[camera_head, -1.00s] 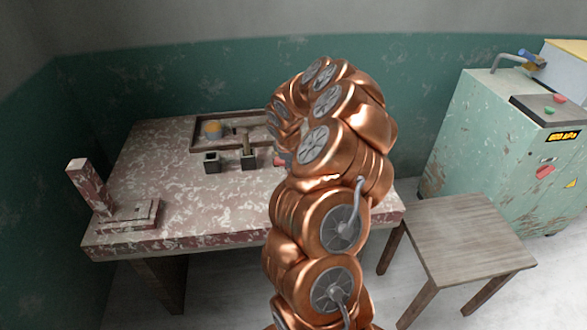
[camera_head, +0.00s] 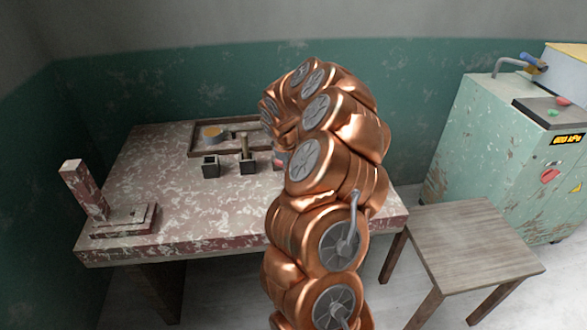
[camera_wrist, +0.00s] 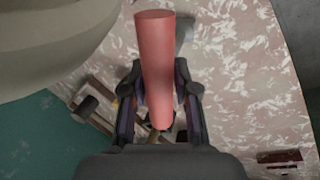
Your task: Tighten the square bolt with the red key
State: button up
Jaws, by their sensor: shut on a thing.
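A plain red cylinder, which looks like the red key's handle (camera_wrist: 157,60), stands between the fingers of my gripper (camera_wrist: 159,88) in the wrist view. The fingers are shut on it. In the head view a small reddish piece (camera_head: 279,160) shows at the left edge of my arm; the arm hides my gripper there. I cannot make out the square bolt for certain in either view.
On the blotchy table (camera_head: 190,215) stand an open dark block (camera_head: 210,167) and another holding a T-shaped tool (camera_head: 246,145). Behind is a tray (camera_head: 194,143) with a yellowish round thing (camera_head: 212,132). A post fixture (camera_head: 84,188) is left; a stool (camera_head: 470,240) and green cabinet (camera_head: 480,140) are right.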

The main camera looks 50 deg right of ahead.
jog(key=shift+f+m+b, duration=0.15)
jog(key=shift+m+b, duration=0.15)
jog(key=shift+b, duration=0.25)
jog(key=m+g+b, duration=0.1)
jog(key=m+b, duration=0.1)
jog(key=shift+b, duration=0.35)
jog(key=shift+m, duration=0.4)
jog(key=shift+b, duration=0.45)
jog(key=shift+m+b, duration=0.3)
jog(key=shift+b, duration=0.05)
jog(key=shift+m+g+b, duration=0.4)
jog(key=shift+m+b, duration=0.6)
jog(key=shift+b, duration=0.05)
jog(key=shift+m+b, duration=0.4)
jog(key=shift+m, duration=0.1)
